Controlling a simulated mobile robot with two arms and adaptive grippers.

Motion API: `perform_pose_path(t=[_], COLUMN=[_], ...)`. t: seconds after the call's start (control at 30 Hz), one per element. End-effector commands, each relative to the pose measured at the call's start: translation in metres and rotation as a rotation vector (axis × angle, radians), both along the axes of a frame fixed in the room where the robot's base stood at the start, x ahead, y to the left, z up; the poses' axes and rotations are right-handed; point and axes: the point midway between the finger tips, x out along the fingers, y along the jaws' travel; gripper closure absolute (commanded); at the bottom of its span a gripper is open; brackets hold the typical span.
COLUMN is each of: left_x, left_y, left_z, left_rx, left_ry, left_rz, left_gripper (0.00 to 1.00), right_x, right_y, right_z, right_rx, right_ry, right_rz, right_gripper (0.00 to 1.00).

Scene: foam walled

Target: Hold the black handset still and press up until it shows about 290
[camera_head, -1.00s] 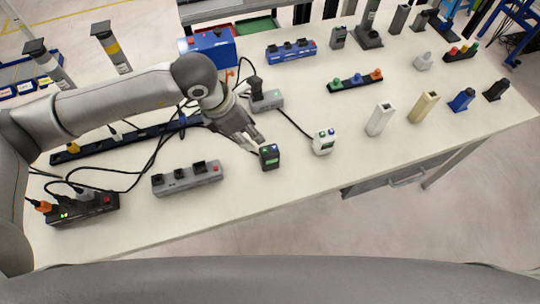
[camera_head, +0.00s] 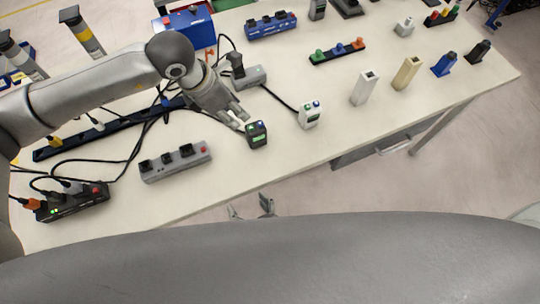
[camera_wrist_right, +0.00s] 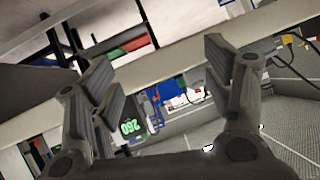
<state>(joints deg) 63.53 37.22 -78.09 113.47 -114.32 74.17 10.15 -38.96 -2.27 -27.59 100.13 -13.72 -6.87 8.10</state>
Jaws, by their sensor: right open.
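The black handset (camera_head: 257,135) stands upright near the front edge of the table, with a small green display and buttons on top. My left gripper (camera_head: 242,121) is at its left side, its fingertips at or against the handset; whether they grip it is unclear. My right gripper (camera_head: 251,208) is open and empty, just off the table's front edge, below the handset in the head view. In the right wrist view, the handset's green display (camera_wrist_right: 130,127) shows upside down behind the left finger and seems to read 260. Its buttons are hidden there.
A white handset (camera_head: 310,115) stands to the right of the black one. A grey switch box (camera_head: 176,163) lies to the left. Black cables cross the table behind. A grey block (camera_head: 250,77) with a black plug stands behind my left gripper. Several coloured holders stand farther right.

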Motion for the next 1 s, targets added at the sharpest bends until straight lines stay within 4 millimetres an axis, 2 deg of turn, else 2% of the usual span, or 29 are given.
perform_pose_path(t=[0.03,0.07,0.1,0.2,0.3,0.4,0.67,1.0], left_x=[0.0,0.0,0.0,0.0,0.0,0.0,0.0,0.0], left_y=[0.0,0.0,0.0,0.0,0.0,0.0,0.0,0.0], left_z=[0.0,0.0,0.0,0.0,0.0,0.0,0.0,0.0], left_rx=[0.0,0.0,0.0,0.0,0.0,0.0,0.0,0.0], left_ry=[0.0,0.0,0.0,0.0,0.0,0.0,0.0,0.0], left_rz=[0.0,0.0,0.0,0.0,0.0,0.0,0.0,0.0], left_gripper=[0.64,0.64,0.64,0.64,0.64,0.64,0.64,0.64], right_x=[0.005,0.008,0.031,0.065,0.087,0.099,0.12,0.17], right_y=[0.005,0.007,-0.009,-0.032,-0.05,-0.06,-0.062,-0.045], right_z=[0.025,0.038,0.042,0.059,0.072,0.081,0.079,0.057], right_rx=[0.029,0.045,-0.001,-0.071,-0.119,-0.147,-0.161,-0.161], right_ry=[-0.036,-0.056,-0.091,-0.148,-0.187,-0.21,-0.223,-0.22], right_rz=[-0.011,-0.017,-0.026,-0.048,-0.07,-0.086,-0.095,-0.095], right_gripper=[0.27,0.27,0.27,0.27,0.27,0.27,0.27,0.27])
